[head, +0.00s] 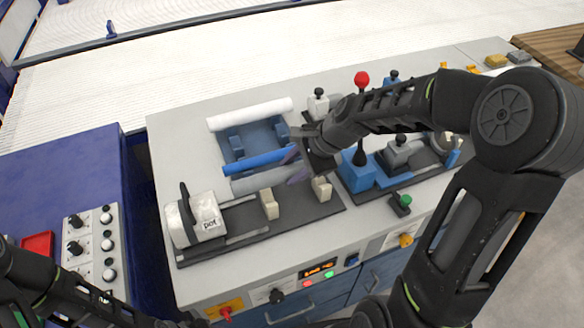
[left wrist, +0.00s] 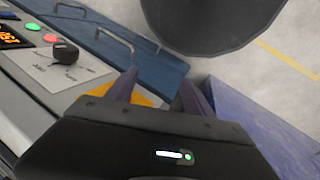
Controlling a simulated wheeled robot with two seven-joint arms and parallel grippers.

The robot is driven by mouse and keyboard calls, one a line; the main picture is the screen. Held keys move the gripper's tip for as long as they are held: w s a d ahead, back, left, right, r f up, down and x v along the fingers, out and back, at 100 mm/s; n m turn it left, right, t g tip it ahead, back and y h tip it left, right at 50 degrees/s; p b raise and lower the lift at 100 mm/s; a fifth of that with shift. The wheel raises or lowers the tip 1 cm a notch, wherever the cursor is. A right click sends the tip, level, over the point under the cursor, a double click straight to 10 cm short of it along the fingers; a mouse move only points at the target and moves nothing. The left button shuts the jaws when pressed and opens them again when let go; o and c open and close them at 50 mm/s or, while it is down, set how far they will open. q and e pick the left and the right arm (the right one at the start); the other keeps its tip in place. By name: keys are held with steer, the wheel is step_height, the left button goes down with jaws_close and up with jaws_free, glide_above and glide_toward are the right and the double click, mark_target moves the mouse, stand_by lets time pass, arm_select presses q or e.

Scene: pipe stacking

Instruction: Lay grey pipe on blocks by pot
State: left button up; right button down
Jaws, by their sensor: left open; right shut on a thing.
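The grey pipe (head: 259,183) is level, between the blue rack and the cream blocks. My right gripper (head: 296,167) is shut on its right end. Whether the pipe touches anything below is hard to tell. Two cream blocks, the left one (head: 269,204) and the right one (head: 321,189), stand on a dark base plate with bare tops. My left gripper (left wrist: 160,88) is open and empty in the left wrist view, near the bench front.
A blue rack (head: 236,145) holds a white pipe (head: 249,114) and a blue pipe (head: 258,162) lies at its front. A blue box with a black lever (head: 357,170) and clamps stand to the right. A knob panel (head: 92,245) is at the left.

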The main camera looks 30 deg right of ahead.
steer(key=shift+f+b, duration=2.75)
steer(key=shift+f, duration=0.55)
steer(key=c, duration=0.9)
jaws_free()
steer(key=shift+o, duration=0.2)
steer(key=v, duration=0.8)
